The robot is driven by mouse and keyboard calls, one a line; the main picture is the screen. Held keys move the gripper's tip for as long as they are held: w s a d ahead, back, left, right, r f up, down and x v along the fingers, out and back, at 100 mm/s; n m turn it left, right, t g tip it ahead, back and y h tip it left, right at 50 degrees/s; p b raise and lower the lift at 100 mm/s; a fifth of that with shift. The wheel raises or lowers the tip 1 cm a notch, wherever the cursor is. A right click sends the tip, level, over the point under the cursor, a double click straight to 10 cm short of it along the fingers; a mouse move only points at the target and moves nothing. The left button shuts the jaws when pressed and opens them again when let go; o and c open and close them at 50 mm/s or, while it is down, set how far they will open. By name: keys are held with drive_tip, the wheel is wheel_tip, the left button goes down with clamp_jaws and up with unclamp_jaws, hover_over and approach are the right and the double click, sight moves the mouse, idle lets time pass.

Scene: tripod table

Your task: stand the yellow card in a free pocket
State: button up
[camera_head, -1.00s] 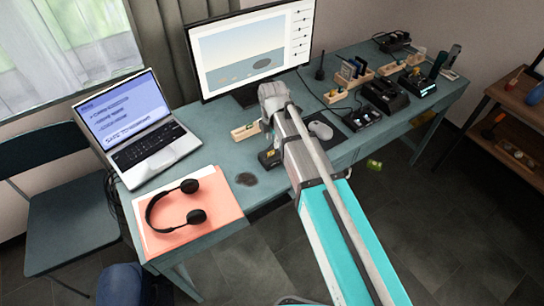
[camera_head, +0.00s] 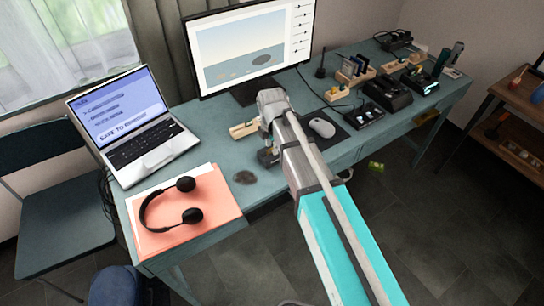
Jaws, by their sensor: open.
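A wooden rack (camera_head: 350,80) on the right half of the desk holds several upright dark and pale cards. Its separate pockets are too small to tell apart. A low wooden holder (camera_head: 239,131) left of my gripper has a small yellowish patch on it. I cannot tell whether that is the yellow card, and no other yellow card shows clearly. My gripper (camera_head: 268,157) points down low over the desk (camera_head: 215,150), in front of the monitor. It is open, and nothing shows in it. My arm hides part of the desk behind it.
A laptop (camera_head: 150,140), headphones (camera_head: 187,215) on an orange folder (camera_head: 150,235) and a monitor (camera_head: 255,50) stand left and behind. A mouse (camera_head: 321,128), black docks (camera_head: 388,96) and cables lie right. A yellow-green object (camera_head: 375,166) lies on the floor.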

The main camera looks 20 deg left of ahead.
drive_tip(key=shift+f, duration=0.35)
idle(0.4)
clamp_jaws()
